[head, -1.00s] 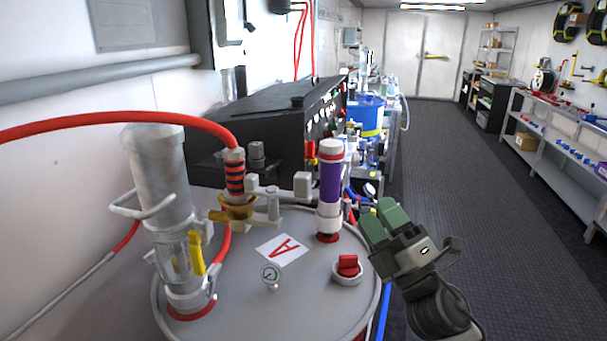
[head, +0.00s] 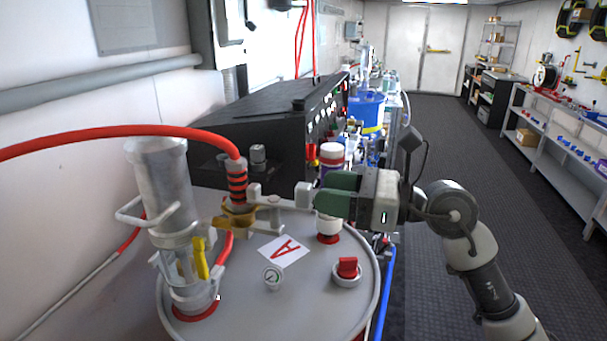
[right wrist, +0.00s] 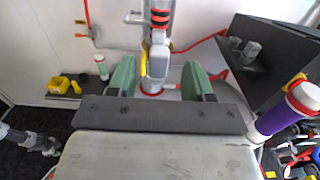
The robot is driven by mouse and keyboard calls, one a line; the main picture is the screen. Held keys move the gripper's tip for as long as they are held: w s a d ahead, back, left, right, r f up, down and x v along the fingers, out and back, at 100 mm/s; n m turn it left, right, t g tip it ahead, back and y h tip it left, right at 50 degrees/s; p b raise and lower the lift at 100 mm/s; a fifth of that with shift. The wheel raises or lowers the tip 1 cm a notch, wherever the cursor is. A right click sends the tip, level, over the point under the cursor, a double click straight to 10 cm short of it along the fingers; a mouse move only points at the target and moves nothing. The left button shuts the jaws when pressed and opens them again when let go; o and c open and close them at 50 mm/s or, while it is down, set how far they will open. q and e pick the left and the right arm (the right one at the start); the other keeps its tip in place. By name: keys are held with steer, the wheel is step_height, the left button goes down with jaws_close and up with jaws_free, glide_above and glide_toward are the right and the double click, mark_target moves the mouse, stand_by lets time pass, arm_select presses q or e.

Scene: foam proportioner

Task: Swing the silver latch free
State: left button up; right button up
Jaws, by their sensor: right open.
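A small silver-grey lever with a block end, which looks like the latch (head: 270,203), sits beside the brass fitting (head: 236,217) under the red hose on the drum (head: 320,300). My right gripper (head: 322,193) is open, its green fingers pointing left toward the block end, a little to its right. My left gripper is out of view.
A grey pump cylinder (head: 165,190) with a handle and yellow lever (head: 200,258) stands left on the drum. A black control box (head: 270,125) stands behind. The aisle floor at right is clear.

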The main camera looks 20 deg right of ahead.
mark_target(311, 188)
steer(key=p+x, duration=0.1)
steer(key=x, duration=0.3)
steer(key=shift+r, duration=0.1)
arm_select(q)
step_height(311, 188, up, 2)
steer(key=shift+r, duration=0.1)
arm_select(e)
steer(key=shift+w+a, duration=0.25)
steer(key=shift+a, duration=0.1)
